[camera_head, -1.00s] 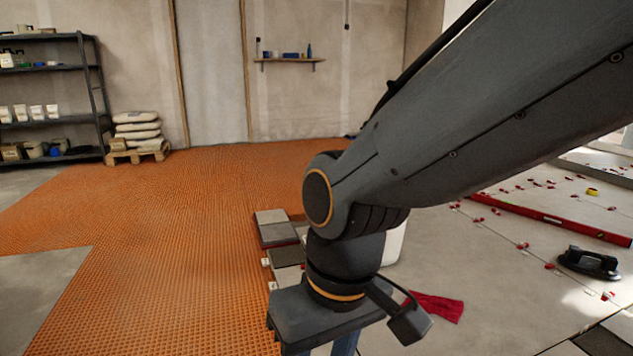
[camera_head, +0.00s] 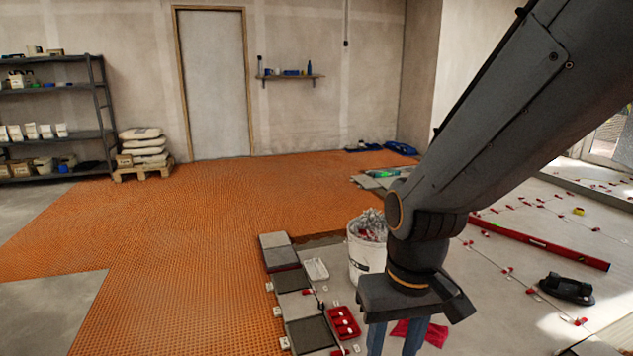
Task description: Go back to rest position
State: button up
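My arm comes in from the upper right and bends down at its wrist, with my gripper (camera_head: 394,338) pointing at the floor. Two blue-grey fingers show with a gap between them, and I see nothing held in that gap. Their tips run out of the bottom of the picture. The gripper is in front of the tiled floor, right of a red tray (camera_head: 343,323). A red cloth (camera_head: 420,332) shows partly behind the fingers.
A white bucket (camera_head: 367,260) stands just behind my wrist. Stacked tiles (camera_head: 279,252) and a white tray (camera_head: 316,269) are left of it. A red level (camera_head: 540,243) and black suction lifter (camera_head: 567,288) lie at right. The orange mat (camera_head: 180,230) is clear.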

jog(key=s+d+r+m+p, duration=0.2)
jog(key=d+r+p, duration=0.5)
jog(key=r+p, duration=0.2)
jog(key=shift+d+r+h+p, duration=0.15)
jog(key=shift+d+h+p, duration=0.15)
jog(key=shift+p, duration=0.7)
